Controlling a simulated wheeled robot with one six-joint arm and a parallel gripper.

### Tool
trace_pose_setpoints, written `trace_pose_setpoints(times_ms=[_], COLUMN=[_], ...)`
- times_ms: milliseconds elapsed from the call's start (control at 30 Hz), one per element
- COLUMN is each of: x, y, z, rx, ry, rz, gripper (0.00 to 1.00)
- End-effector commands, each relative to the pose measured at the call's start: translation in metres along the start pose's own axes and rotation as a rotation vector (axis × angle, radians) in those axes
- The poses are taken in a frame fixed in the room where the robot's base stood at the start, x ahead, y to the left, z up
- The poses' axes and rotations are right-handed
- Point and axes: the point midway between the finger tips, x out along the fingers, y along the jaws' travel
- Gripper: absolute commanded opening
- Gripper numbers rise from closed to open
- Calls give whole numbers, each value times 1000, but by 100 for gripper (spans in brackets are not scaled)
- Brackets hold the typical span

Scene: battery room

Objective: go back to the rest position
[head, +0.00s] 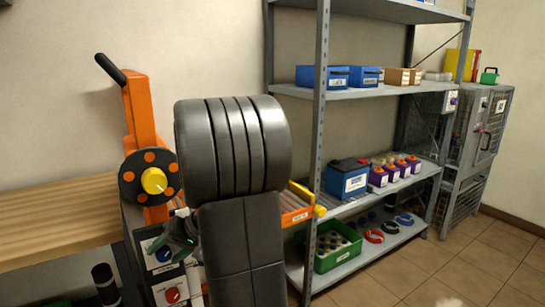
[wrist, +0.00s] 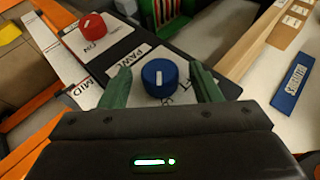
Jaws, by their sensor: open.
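My gripper (wrist: 160,72) is open, with one green finger on each side of a blue knob (wrist: 161,88) in the wrist view. Gaps show between the knob and both fingers, and I cannot tell whether either touches it. The knob has a white pointer mark and sits on a dark panel with white labels. In the head view my gripper (head: 182,240) is low, left of my large grey arm links, beside the panel with the blue knob (head: 157,250). My arm hides part of the gripper and panel there.
A red knob (wrist: 93,26) is on the same panel. An orange post (head: 145,115) with a black disc (head: 132,180) rises behind it. A wooden bench (head: 60,215) is at left. A metal shelf (head: 320,130) with a blue battery (head: 347,182) and green crate (head: 335,262) stands right.

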Motion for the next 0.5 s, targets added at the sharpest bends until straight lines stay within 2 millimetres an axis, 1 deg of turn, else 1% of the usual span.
trace_pose_setpoints(times_ms=[33,67,500], x=[-3,-3,-2], y=[-5,-6,-9], z=[-1,0,0], rx=[-13,-22,-109], ry=[-3,-3,-4], rz=[27,43,259], gripper=[57,57,57])
